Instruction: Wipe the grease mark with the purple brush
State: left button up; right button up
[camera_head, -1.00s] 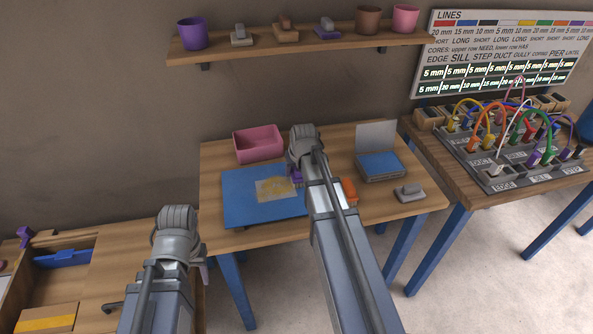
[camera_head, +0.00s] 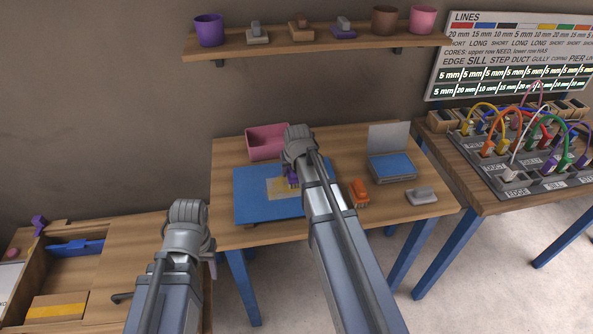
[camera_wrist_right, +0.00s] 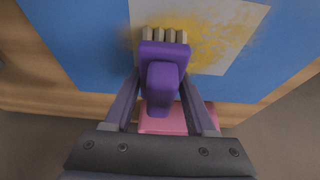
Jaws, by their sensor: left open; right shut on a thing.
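The purple brush (camera_wrist_right: 163,70) is in my right gripper (camera_wrist_right: 163,108), whose fingers are shut on its handle. Its pale bristles (camera_wrist_right: 163,37) overlap the left part of the yellow grease mark (camera_wrist_right: 205,42) in the right wrist view; I cannot tell whether they touch. The mark is on a pale square sheet on the blue mat (camera_head: 250,211). In the head view the grease mark (camera_head: 279,188) is partly behind my right arm, and only a bit of the purple brush (camera_head: 292,178) shows. My left gripper (camera_head: 212,268) is open, low at the left, away from the mat.
A pink bin (camera_head: 266,149) stands behind the mat. An orange brush (camera_head: 358,193), a box with a blue pad (camera_head: 392,168) and a grey block (camera_head: 422,196) are to the right. A shelf (camera_head: 270,49) with pots and brushes hangs above. A cable panel (camera_head: 530,170) stands farther right.

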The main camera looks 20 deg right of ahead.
aim_at(262, 183)
jog(key=shift+w+a+f, duration=0.1)
jog(key=shift+w+a, duration=0.05)
jog(key=shift+a, duration=0.55)
jog(key=shift+w+a, duration=0.1)
jog(key=shift+a, duration=0.6)
jog(key=shift+a, duration=0.1)
jog(key=shift+w+a, duration=0.25)
jog(key=shift+a, duration=0.65)
jog(key=shift+w+a, duration=0.2)
jog(key=shift+a, duration=0.65)
jog(key=shift+a, duration=0.1)
jog(key=shift+w+a, duration=0.2)
jog(key=shift+a, duration=0.7)
jog(key=shift+w+a, duration=0.15)
jog(key=shift+a, duration=0.7)
jog(key=shift+s+a, duration=0.2)
jog(key=shift+s, duration=0.6)
jog(key=shift+d, duration=0.1)
